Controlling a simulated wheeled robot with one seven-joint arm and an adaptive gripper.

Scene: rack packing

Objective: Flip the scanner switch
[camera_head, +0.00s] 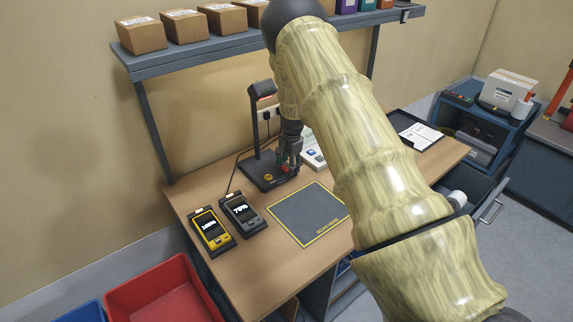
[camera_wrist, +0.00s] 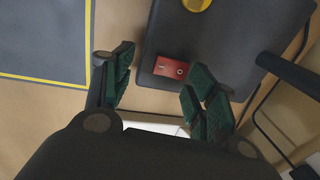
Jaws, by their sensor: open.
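The scanner stand (camera_head: 252,128) is black, with a flat base on the wooden desk, an upright post and a scanner head at the top. In the wrist view the red rocker switch (camera_wrist: 171,68), marked with a line and a circle, sits on the dark scanner base (camera_wrist: 195,45). My gripper (camera_head: 290,165) is over the right part of the base. In the wrist view my gripper (camera_wrist: 158,85) is open and empty. Its green-padded fingers are on either side of the switch, slightly toward the lower side. I cannot tell the height gap.
A yellow round button (camera_wrist: 196,4) is on the same base. A grey scan mat (camera_head: 308,213) with a yellow border lies in front. Two handheld devices, one yellow (camera_head: 211,232) and one dark (camera_head: 241,213), lie left. A shelf (camera_head: 215,53) with boxes hangs above.

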